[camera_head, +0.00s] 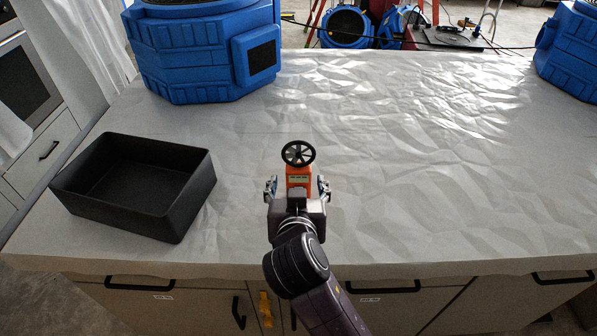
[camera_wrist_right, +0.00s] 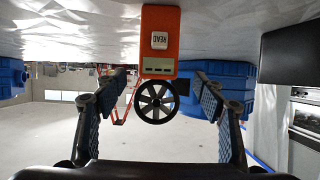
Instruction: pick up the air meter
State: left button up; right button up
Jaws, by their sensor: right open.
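The air meter (camera_head: 299,177) is an orange handheld device with a small display and a round black fan wheel at its far end. It lies on the covered counter (camera_head: 430,180) in the head view. My right gripper (camera_head: 297,187) is open, with one finger on each side of the orange body. In the right wrist view the air meter (camera_wrist_right: 159,45) shows its READ button and fan wheel between the two spread fingers (camera_wrist_right: 161,95), with gaps on both sides. My left gripper is in neither view.
An empty black bin (camera_head: 183,222) stands left of my right gripper. A large blue machine (camera_head: 200,55) stands at the back left, and another blue machine (camera_head: 572,55) at the back right. The wrinkled sheet on the right is clear.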

aim_at(299, 176)
jog(key=p+x, duration=0.1)
jog(key=x, duration=0.2)
jog(key=shift+w+d+p, duration=0.1)
jog(key=shift+d+p, duration=0.1)
jog(key=shift+p, duration=0.1)
jog(key=shift+x, duration=1.25)
jog(key=shift+f, duration=0.1)
jog(key=c, duration=1.5)
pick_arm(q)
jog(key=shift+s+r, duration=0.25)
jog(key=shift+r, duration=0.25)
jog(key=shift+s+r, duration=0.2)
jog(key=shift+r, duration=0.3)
pick_arm(e)
jog(key=shift+o, duration=0.2)
